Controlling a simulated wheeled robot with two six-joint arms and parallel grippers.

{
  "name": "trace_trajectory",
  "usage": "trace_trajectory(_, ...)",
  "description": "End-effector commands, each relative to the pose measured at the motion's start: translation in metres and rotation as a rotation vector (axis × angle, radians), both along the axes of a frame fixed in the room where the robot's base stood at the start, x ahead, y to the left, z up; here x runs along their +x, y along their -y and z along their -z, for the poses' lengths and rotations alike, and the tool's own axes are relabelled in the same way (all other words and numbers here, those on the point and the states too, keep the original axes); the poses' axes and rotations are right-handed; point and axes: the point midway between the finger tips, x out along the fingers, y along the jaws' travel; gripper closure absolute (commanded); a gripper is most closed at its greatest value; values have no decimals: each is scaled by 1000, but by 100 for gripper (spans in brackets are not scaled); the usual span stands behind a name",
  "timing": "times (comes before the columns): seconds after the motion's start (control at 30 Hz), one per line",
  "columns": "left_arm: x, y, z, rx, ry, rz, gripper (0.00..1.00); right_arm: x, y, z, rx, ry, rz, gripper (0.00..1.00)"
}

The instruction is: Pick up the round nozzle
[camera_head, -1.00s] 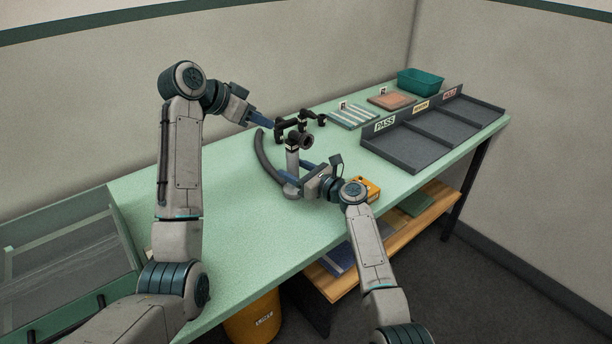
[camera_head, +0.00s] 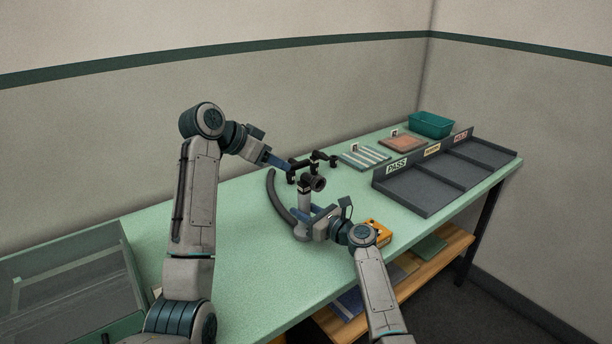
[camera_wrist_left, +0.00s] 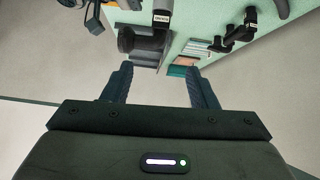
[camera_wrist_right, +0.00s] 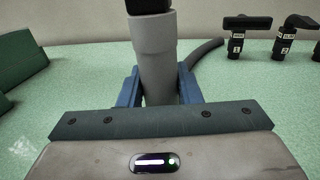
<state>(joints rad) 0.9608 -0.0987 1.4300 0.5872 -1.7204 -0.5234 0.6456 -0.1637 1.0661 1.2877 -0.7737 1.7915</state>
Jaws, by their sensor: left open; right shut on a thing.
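My right gripper (camera_head: 312,216) is shut on an upright grey tube (camera_wrist_right: 157,70); the tube also shows in the head view (camera_head: 303,202). A dark round-mouthed piece (camera_head: 317,184) sits at the top of the tube. It appears in the left wrist view as a black fitting (camera_wrist_left: 145,45) below a small white label. My left gripper (camera_head: 288,168) is open and empty, beside and above the black fittings (camera_head: 303,165) behind the tube. Black fittings numbered 1 (camera_wrist_right: 237,38) and 2 (camera_wrist_right: 285,40) stand upright in the right wrist view. I cannot tell which piece is called round.
A dark curved hose (camera_head: 275,200) lies left of the tube. An orange box (camera_head: 380,231) is right of my right gripper. Striped and orange pads (camera_head: 402,144), a teal bin (camera_head: 431,125) and a grey sorting tray (camera_head: 410,195) fill the right end. The middle-left tabletop (camera_head: 240,255) is clear.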

Motion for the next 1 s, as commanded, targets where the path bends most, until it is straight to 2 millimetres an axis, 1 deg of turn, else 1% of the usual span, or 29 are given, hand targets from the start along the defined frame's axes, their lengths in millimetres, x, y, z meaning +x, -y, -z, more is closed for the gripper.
trace_trajectory(0.17,15,11,-4,-34,-199,-158,47,0,0,0,1,-1,0,100)
trace_trajectory(0.27,24,19,-6,-52,-353,-301,47,0,0,0,1,-1,0,100)
trace_trajectory(0.43,33,32,-12,-67,-593,-573,47,0,0,0,1,-1,0,100)
trace_trajectory(0.6,35,45,-20,-67,-785,-874,47,0,0,0,1,-1,0,100)
trace_trajectory(0.8,31,56,-31,-63,-921,-1215,47,0,0,0,0,-1,0,100)
trace_trajectory(0.9,29,59,-35,-64,-951,-1341,47,0,0,0,0,-1,0,100)
trace_trajectory(1.0,27,61,-37,-65,-967,-1426,47,0,0,0,0,-1,0,100)
